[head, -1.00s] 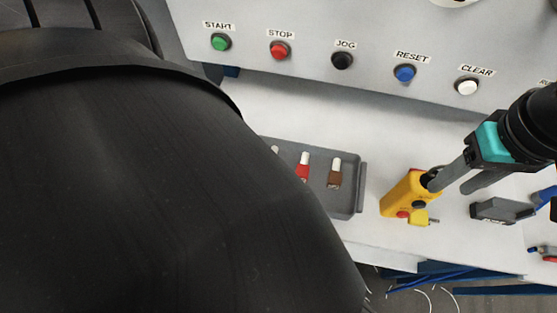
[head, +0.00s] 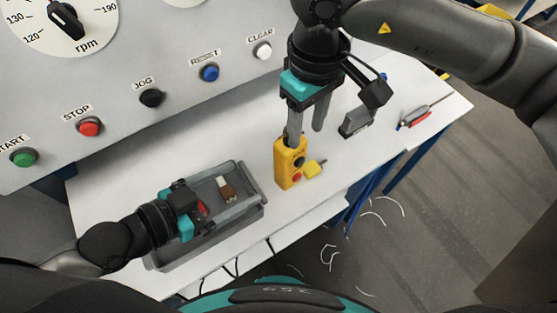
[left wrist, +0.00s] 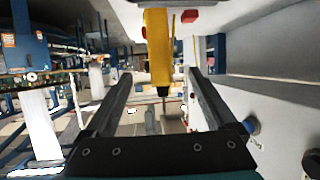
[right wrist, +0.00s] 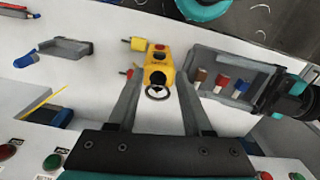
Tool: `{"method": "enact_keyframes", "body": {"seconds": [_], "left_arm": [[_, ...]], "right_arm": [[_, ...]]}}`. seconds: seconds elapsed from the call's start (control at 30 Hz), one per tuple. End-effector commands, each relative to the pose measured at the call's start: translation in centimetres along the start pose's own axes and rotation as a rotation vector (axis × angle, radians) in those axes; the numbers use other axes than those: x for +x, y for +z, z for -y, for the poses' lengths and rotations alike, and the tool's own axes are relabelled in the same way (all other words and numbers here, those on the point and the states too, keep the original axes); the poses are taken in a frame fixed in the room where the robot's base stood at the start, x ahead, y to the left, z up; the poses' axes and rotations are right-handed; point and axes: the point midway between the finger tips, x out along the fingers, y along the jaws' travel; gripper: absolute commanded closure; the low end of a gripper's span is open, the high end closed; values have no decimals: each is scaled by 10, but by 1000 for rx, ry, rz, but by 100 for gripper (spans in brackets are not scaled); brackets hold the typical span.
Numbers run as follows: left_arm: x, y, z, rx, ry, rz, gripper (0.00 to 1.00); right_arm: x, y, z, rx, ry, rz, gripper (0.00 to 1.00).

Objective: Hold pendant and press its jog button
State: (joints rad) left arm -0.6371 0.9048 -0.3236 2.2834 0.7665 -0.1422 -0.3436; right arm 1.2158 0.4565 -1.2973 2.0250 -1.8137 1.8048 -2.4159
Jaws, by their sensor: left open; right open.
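The yellow pendant (head: 284,177), with a dark button and a red button on its face, stands on the white table in the head view. A small yellow part (head: 315,168) sits beside it. My right gripper (head: 304,134) is open at the pendant's top end; in the right wrist view the pendant (right wrist: 158,66) and its dark ring lie between and beyond the fingertips. I cannot tell whether they touch. My left gripper (head: 240,190) is open over the tray, pointing towards the pendant. In the left wrist view the pendant (left wrist: 158,50) appears ahead between the fingers.
A grey tray (head: 247,221) holds small red, brown and blue-capped pieces. A grey block (head: 355,122) and a red-and-blue tool (head: 418,117) lie to the right. The panel behind has a black JOG button (head: 151,97) among several others. The table's front edge is near.

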Motion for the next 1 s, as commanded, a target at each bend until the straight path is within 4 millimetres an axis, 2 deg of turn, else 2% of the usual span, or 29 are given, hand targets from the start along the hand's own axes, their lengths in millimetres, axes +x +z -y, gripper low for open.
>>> {"method": "enact_keyframes", "body": {"seconds": [0.27,0.8,1.0], "left_arm": [[34,-1,0,-1,-1,-4,10],[117,-1,-1,1,1,-2,10],[138,0,-1,1,2,1,10]], "right_arm": [[0,0,0,0,0,0,50],[0,0,0,0,0,0,50],[0,0,0,0,0,0,50]]}}
